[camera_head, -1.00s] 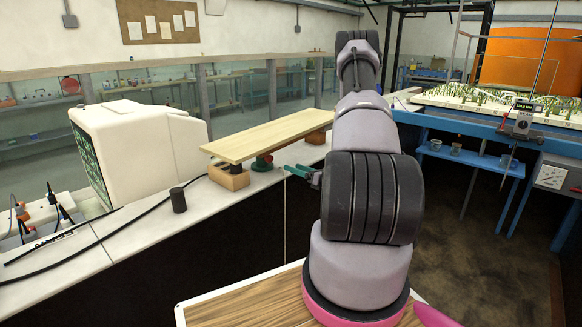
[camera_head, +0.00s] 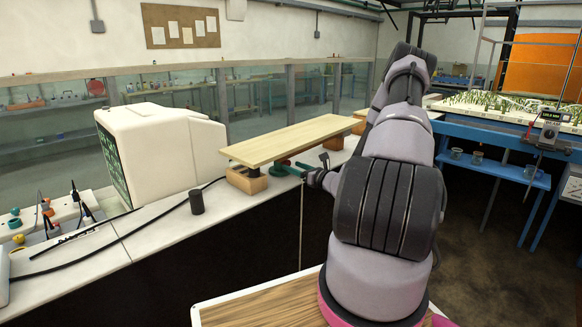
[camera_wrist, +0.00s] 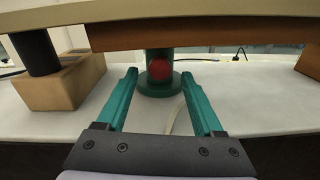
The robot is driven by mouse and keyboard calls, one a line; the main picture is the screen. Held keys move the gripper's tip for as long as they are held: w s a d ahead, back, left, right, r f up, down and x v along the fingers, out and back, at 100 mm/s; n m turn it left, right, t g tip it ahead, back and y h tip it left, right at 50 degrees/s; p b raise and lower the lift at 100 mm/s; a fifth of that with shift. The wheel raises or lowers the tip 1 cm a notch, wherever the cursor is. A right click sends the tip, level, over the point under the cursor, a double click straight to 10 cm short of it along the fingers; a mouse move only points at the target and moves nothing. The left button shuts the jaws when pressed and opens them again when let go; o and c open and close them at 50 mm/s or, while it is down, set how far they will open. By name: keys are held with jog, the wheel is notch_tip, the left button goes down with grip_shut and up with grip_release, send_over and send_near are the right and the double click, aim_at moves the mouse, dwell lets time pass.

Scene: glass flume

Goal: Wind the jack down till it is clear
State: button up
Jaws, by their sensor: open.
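The jack (camera_wrist: 158,88) is green with a round base and a red knob (camera_wrist: 160,69) facing me. It stands on the white bench top under a wooden crosspiece (camera_wrist: 200,36) of the long board. Its top meets or nearly meets the crosspiece; I cannot tell which. In the head view the jack (camera_head: 280,170) is partly hidden by my fingers. My gripper (camera_wrist: 160,75) is open, its teal fingers to either side of the jack in the picture, with the tips short of the knob. In the head view my gripper (camera_head: 298,168) is at the bench edge.
The long board (camera_head: 290,138) rests at its left end on a dark post above a wooden block (camera_head: 246,181). A second wooden block (camera_wrist: 309,62) shows at the right. A pale cord (camera_wrist: 173,115) lies between my fingers. A black cylinder (camera_head: 196,202) and a white monitor (camera_head: 160,150) stand to the left.

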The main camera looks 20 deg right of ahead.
jog(key=shift+x, duration=1.1)
grip_shut()
jog(key=shift+n, duration=0.3)
jog(key=n, duration=1.1)
jog(key=shift+n, duration=0.4)
